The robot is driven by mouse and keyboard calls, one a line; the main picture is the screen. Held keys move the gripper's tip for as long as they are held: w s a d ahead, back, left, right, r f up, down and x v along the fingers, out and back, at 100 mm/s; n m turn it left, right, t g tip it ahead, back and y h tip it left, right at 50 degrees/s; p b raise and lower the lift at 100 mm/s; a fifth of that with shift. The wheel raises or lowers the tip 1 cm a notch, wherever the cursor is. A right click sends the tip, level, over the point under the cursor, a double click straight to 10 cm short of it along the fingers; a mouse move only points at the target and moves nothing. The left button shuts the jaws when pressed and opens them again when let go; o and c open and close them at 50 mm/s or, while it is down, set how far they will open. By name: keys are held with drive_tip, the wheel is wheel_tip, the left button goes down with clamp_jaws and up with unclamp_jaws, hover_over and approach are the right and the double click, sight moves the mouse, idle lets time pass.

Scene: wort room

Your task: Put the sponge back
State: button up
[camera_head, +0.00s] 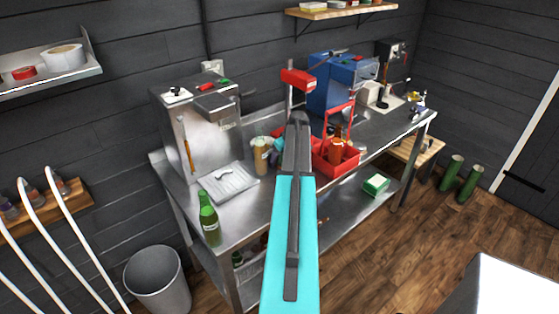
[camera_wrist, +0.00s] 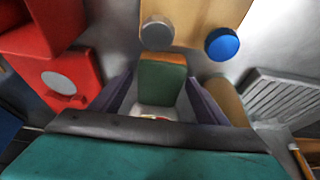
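A green block with an orange edge, which looks like the sponge (camera_wrist: 161,82), shows between my two fingers in the wrist view. My gripper (camera_wrist: 160,90) has its dark fingers apart, one on each side of the block. The block's sides lie close to the fingertips, but I cannot tell whether they touch. In the head view my turquoise arm reaches over the steel bench (camera_head: 240,217), and it hides the fingers and the block. A green box-like thing with a pale top (camera_head: 376,184) sits at the lower shelf, right of my arm.
A grey bucket (camera_head: 157,281) is on the floor. Blue and grey round caps (camera_wrist: 222,44) lie close ahead.

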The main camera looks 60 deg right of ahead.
drive_tip(key=shift+r, duration=0.2)
drive_tip(key=b+v, duration=0.3)
drive_tip(key=v, duration=0.9)
drive_tip(key=shift+b, duration=0.35)
idle(0.3)
idle(0.4)
